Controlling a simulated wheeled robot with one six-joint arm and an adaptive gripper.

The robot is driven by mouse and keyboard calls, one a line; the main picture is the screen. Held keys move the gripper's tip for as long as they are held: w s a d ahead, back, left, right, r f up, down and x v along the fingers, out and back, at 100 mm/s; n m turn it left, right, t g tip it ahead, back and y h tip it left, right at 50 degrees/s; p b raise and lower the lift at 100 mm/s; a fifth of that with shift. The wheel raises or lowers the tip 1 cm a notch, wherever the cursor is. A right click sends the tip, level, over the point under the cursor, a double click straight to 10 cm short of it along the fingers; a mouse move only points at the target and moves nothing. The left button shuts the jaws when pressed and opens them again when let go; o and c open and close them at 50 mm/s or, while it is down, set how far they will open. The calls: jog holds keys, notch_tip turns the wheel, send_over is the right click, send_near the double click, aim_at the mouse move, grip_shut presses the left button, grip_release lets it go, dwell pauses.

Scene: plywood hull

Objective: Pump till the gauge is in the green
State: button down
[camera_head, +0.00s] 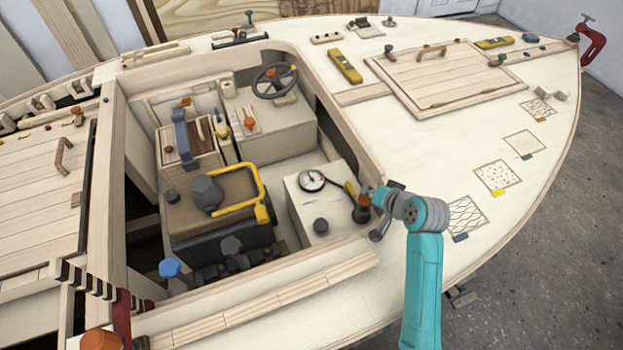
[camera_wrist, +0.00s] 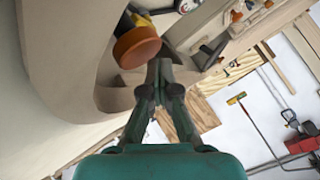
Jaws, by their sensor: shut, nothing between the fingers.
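The round white gauge (camera_head: 312,180) sits on top of a pale box inside the cockpit. Its needle reading and any green band are too small to make out. Beside it on the right is a lever with a yellow part (camera_head: 350,189). At the lever's right is a dark post with an orange-brown round knob (camera_head: 364,201), also large in the wrist view (camera_wrist: 138,47). My gripper (camera_head: 372,190) is by this knob, at the cockpit's right edge. In the wrist view my gripper (camera_wrist: 160,68) is shut and empty, with the knob just up and left of the fingertips, seemingly apart.
The cockpit coaming (camera_head: 340,150) rises close by my gripper. A yellow-railed seat-like unit (camera_head: 215,205) lies to the left. The foredeck has a hatch (camera_head: 445,80) and marked squares; the deck right of my arm is mostly clear.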

jog(key=shift+g, duration=0.4)
jog(key=shift+s+d+f, duration=0.1)
jog(key=shift+s+f, duration=0.1)
jog(key=shift+f, duration=0.55)
jog(key=shift+s+d+f, duration=0.1)
jog(key=shift+s+f, duration=0.15)
jog(key=shift+f, duration=0.45)
jog(key=shift+s+d+f, duration=0.1)
jog(key=shift+s+f, duration=0.1)
jog(key=shift+f, duration=0.55)
jog(key=shift+s+d+r, duration=0.15)
jog(key=shift+r, duration=0.1)
jog(key=shift+s+r, duration=0.15)
jog(key=shift+r, duration=0.1)
jog(key=shift+d+r, duration=0.1)
jog(key=shift+s+d+r, duration=0.1)
jog(key=shift+d+r, duration=0.05)
jog(key=shift+r, duration=1.45)
jog(key=shift+d+r, duration=0.1)
jog(key=shift+r, duration=1.45)
jog(key=shift+a+r, duration=0.1)
jog(key=shift+a, duration=0.05)
